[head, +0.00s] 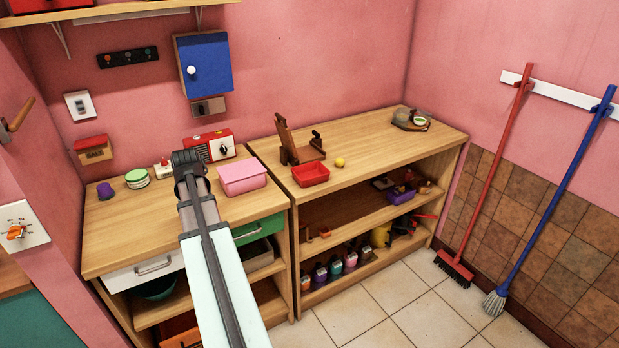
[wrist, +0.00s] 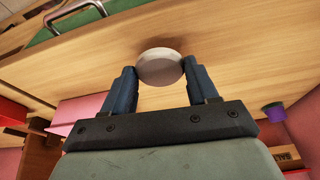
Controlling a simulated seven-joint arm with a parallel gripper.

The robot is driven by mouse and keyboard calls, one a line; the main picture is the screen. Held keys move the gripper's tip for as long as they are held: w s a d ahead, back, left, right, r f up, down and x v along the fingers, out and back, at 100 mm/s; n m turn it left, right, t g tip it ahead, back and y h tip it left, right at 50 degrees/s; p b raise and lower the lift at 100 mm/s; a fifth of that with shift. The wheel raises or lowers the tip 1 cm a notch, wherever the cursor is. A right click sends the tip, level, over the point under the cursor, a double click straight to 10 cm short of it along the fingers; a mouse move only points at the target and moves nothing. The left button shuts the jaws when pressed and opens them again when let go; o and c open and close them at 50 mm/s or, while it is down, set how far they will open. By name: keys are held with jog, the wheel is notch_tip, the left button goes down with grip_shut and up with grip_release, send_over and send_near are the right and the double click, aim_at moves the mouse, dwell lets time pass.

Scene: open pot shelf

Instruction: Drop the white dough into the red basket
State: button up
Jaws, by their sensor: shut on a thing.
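My gripper (wrist: 160,80) is shut on the white dough (wrist: 159,64), a pale round piece between the two fingertips in the wrist view. The wood counter top shows behind it; the gap between dough and counter is hard to judge. In the head view my arm hides the fingers and the dough, over the left counter. The red basket (head: 310,176) stands open on the right counter, near its front left edge, to the right of my arm and apart from it.
A pink box (head: 242,178) stands on the left counter between my arm and the basket. A red radio (head: 210,145) is behind. A brown wooden stand (head: 298,145) is behind the basket, and a yellow ball (head: 340,162) is right of it. A purple cup (head: 105,191) is at left.

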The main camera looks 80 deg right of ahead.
aim_at(310, 175)
jog(key=s+d+m, duration=0.1)
jog(key=s+d, duration=0.3)
jog(key=s+d+r+m, duration=0.1)
jog(key=s+d, duration=0.3)
jog(key=d, duration=0.1)
jog(key=s+d, duration=0.4)
jog(key=shift+d+r+m+g, duration=0.25)
jog(key=shift+r+m+g, duration=0.05)
jog(key=shift+m+g, duration=0.1)
jog(key=s+d+r, duration=0.1)
jog(key=s+d, duration=0.4)
jog(key=s, duration=0.1)
jog(key=s+d+r+m, duration=0.1)
jog(key=s+d, duration=0.4)
jog(key=s, duration=0.1)
jog(key=s+d+r+m, duration=0.1)
jog(key=s+d, duration=0.5)
jog(key=shift+r+g+h, duration=0.15)
jog(key=shift+g+h, duration=0.15)
jog(key=shift+w+d+r+n+t+y, duration=0.15)
jog(key=shift+w+d+r+n+t, duration=0.2)
jog(key=shift+d+n, duration=0.5)
jog(key=shift+w+d+r+n+t+y, duration=0.15)
jog(key=shift+w+d+n, duration=0.4)
jog(key=shift+n, duration=0.55)
jog(key=shift+w+d+r+n+t+y, duration=0.1)
jog(key=shift+w+d+n+t, duration=0.2)
jog(key=shift+d+n, duration=0.6)
jog(key=shift+f, duration=0.1)
